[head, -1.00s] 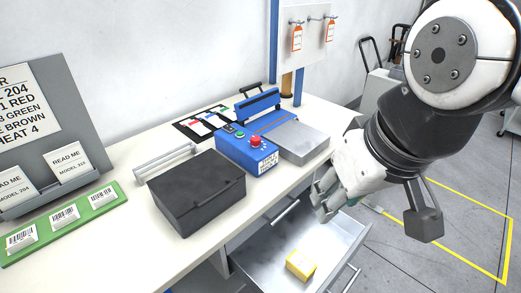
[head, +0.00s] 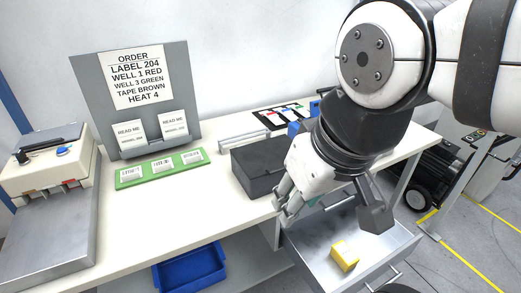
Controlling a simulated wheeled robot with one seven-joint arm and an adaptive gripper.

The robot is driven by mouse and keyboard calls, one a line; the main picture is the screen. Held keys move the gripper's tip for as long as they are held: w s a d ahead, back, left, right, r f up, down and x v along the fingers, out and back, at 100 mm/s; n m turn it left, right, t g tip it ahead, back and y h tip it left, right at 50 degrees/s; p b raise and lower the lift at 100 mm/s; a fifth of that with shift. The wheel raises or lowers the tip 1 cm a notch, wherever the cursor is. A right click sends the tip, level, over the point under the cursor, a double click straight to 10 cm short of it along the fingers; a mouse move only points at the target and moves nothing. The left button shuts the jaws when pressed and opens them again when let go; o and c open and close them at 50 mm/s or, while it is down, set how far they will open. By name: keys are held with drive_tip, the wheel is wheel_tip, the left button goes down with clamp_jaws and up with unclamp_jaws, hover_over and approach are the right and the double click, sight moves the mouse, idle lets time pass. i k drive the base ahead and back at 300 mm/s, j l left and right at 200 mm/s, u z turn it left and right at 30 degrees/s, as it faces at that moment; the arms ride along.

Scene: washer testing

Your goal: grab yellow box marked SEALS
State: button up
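A small yellow box (head: 344,256) lies in the open drawer (head: 311,246) under the workbench; any marking on it is too small to read. My gripper (head: 325,212) is above the drawer, up and to the left of the yellow box and apart from it. Its fingers are spread wide, with one on the left near the bench edge and one on the right over the drawer. Nothing shows between them. Part of the drawer's far side is hidden behind my gripper.
A dark grey box (head: 258,172) sits on the bench (head: 215,215) beside my gripper. A green tray (head: 158,170) and an order board (head: 100,72) stand further left. A blue bin (head: 190,270) is on the shelf below. Floor right of the drawer is clear.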

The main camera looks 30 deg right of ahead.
sight(344, 256)
drive_tip(key=i+j+z, duration=0.1)
drive_tip(key=j, duration=0.35)
drive_tip(key=i+j+z, duration=0.1)
drive_tip(key=j, duration=0.4)
drive_tip(key=i+j+z, duration=0.1)
drive_tip(key=j, duration=0.4)
drive_tip(key=z, duration=2)
